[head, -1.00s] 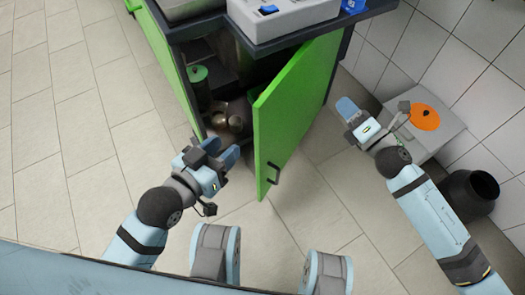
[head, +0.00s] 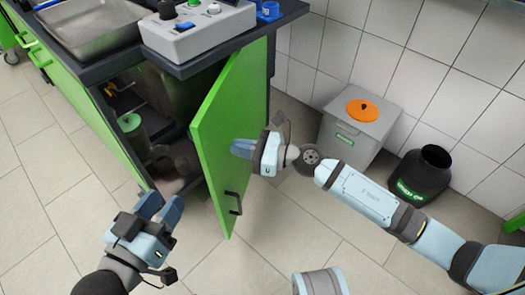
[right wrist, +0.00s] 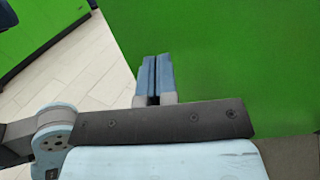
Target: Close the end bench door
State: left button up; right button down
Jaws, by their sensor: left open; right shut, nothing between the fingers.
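The green end bench door (head: 228,135) stands open in the head view, swung out from the bench end, with a dark handle (head: 234,203) near its lower free edge. My right gripper (head: 240,148) is shut and empty at the right face of the door. In the right wrist view its blue fingers (right wrist: 155,78) lie together in front of the green door panel (right wrist: 235,65); I cannot tell whether they touch it. My left gripper (head: 160,207) is open and empty, left of the door and in front of the cabinet opening.
The open cabinet (head: 165,125) holds a green-topped container (head: 129,122) and other dim items. A control box (head: 198,28) and steel sink (head: 90,25) are on the bench top. A grey bin (head: 355,130) with an orange lid and a black container (head: 420,175) stand by the tiled wall.

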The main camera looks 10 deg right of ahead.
aim_at(215, 143)
pick_arm(q)
jog(key=shift+f, duration=0.5)
pick_arm(e)
jog(key=shift+x, duration=2.05)
pick_arm(q)
jog(key=shift+r, duration=0.15)
